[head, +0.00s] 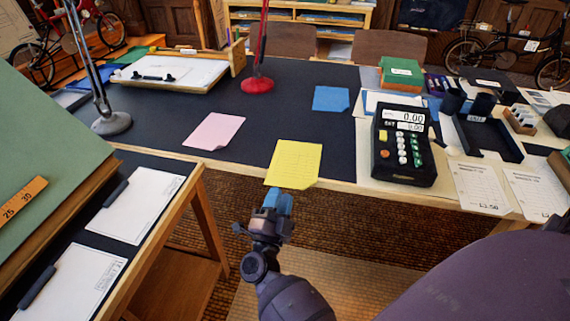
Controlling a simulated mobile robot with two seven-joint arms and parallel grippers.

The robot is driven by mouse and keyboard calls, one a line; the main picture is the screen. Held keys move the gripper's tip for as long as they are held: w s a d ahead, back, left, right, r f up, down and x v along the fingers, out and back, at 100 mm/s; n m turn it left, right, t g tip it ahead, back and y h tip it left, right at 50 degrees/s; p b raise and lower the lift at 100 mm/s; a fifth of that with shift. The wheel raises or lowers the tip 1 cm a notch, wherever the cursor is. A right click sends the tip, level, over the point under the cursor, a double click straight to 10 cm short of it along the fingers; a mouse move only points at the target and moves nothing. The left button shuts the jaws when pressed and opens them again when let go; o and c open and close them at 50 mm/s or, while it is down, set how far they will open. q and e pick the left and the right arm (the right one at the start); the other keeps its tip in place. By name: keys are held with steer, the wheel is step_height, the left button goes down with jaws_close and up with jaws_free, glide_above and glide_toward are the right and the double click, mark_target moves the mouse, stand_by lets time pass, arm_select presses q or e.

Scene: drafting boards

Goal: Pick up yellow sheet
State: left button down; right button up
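The yellow sheet (294,163) is a lined yellow page lying at the front edge of the dark-topped table (262,130). Its near edge reaches over the wooden front edge, and one near corner looks curled. My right gripper (277,199), with blue fingertips, is just in front of the table edge, below the sheet in the picture. A small gap shows between it and the sheet. How far its fingers are apart cannot be made out. My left gripper is not in view.
A pink sheet (214,131) and a blue sheet (331,98) lie on the same table. A black cash register (402,145) stands right of the yellow sheet. A green drafting board (45,150) is at left.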

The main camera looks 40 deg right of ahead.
mark_target(288, 182)
step_height(288, 182, down, 7)
steer(key=w+m+g+y, duration=0.2)
steer(key=m+g+y, duration=0.15)
steer(key=m, duration=0.35)
steer(key=shift+t, duration=0.45)
steer(key=shift+b+x, duration=0.55)
steer(key=shift+x, duration=4.9)
steer(key=shift+s+d+r, duration=0.15)
steer(key=shift+s, duration=0.05)
jaws_close()
